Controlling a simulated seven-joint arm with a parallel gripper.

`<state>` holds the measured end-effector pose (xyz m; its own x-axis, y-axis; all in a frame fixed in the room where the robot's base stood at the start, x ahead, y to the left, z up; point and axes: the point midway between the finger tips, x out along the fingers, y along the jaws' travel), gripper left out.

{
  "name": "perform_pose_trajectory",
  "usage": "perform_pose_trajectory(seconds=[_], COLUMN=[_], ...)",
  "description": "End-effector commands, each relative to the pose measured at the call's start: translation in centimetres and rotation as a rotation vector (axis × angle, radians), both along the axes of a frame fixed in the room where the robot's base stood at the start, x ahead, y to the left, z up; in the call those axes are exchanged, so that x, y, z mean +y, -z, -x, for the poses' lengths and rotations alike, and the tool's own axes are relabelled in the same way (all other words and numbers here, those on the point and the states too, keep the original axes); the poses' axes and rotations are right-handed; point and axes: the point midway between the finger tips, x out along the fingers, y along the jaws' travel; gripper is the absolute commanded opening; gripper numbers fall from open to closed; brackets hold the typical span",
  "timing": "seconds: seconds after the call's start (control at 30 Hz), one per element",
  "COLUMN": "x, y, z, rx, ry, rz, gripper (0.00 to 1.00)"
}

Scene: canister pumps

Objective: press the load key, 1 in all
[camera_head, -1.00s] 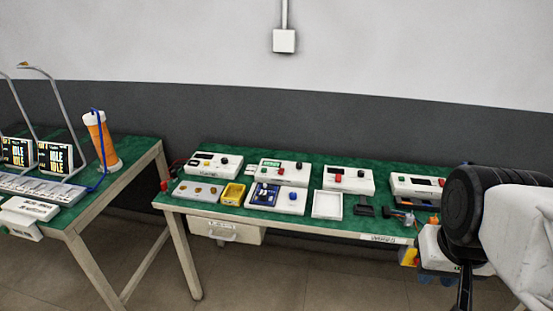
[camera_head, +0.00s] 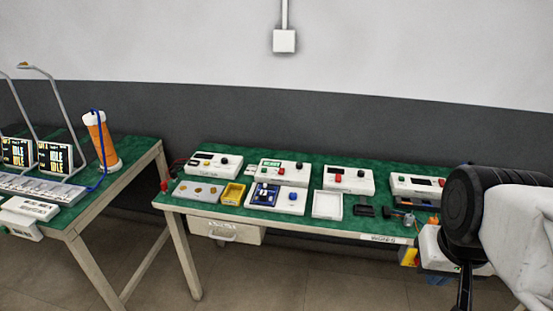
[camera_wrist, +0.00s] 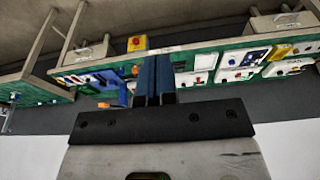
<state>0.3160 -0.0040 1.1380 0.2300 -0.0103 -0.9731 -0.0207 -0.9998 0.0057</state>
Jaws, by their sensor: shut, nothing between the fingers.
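Two screens reading IDLE, a left one (camera_head: 17,152) and a right one (camera_head: 55,158), stand on the left green-topped table in the head view. White panels with rows of small keys (camera_head: 40,187) lie in front of them. An orange canister with white ends (camera_head: 101,138) stands beside them with a blue tube. I cannot pick out which key is the load key; the labels are too small to read. My gripper's dark fingers (camera_wrist: 153,82) are shut and empty in the wrist view, in front of the bench edge. In the head view only my arm shows clearly, far right, away from the screens.
The right bench carries several white instrument boxes (camera_head: 347,180), a yellow tray (camera_head: 232,193) and a white tray (camera_head: 327,205). A drawer (camera_head: 228,231) hangs under it. A white box with a green button (camera_head: 20,230) is on the left table's front edge. A gap separates the tables.

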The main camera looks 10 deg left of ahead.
Motion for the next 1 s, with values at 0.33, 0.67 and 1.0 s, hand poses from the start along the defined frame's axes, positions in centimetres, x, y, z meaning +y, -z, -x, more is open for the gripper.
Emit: perform_pose_trajectory(seconds=[0.33,0.67,1.0], x=[0.0,0.0,0.0], y=[0.0,0.0,-0.7], z=[0.0,0.0,-1.8], rx=[0.000,0.000,-0.001], ry=[0.000,0.000,-0.004], rz=[0.000,0.000,0.022], gripper=[0.00,0.00,0.00])
